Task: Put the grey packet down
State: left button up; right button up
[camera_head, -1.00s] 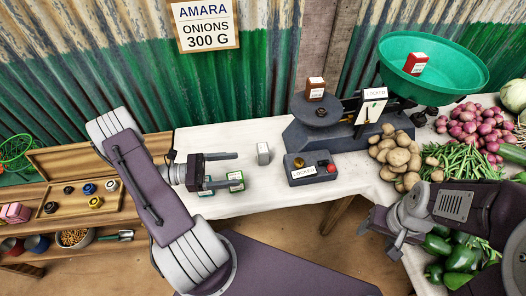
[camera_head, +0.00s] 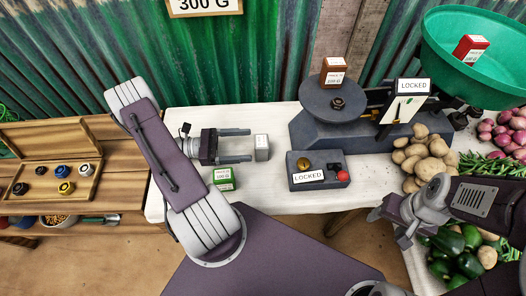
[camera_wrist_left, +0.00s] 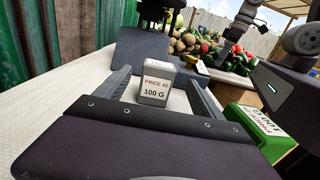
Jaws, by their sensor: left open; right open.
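The grey packet (camera_head: 262,147) stands upright on the white table, just beyond the fingertips of my left gripper (camera_head: 250,145) in the head view. In the left wrist view the grey packet (camera_wrist_left: 157,83), with a label reading 100 G, stands between the two open fingers (camera_wrist_left: 158,85). The fingers look apart from it. My right gripper (camera_head: 390,222) is at the lower right of the head view, near the table's front edge, with nothing seen in it.
A green packet (camera_head: 224,179) lies near my left gripper. A dark control box (camera_head: 318,170) marked LOCKED stands right of the grey packet. The scale (camera_head: 330,128) carries a brown packet (camera_head: 333,72); its green pan (camera_head: 440,55) holds a red packet (camera_head: 470,48). Potatoes (camera_head: 424,155) lie right.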

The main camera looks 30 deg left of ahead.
aim_at(262, 148)
pick_arm(q)
jog(key=shift+f+x, duration=0.15)
jog(key=shift+x, duration=0.7)
jog(key=shift+f+x, duration=0.15)
jog(key=shift+x, duration=0.65)
jog(key=x, duration=0.6)
jog(key=shift+w+a, duration=0.1)
jog(key=shift+a, duration=0.1)
jog(key=c, duration=1.6)
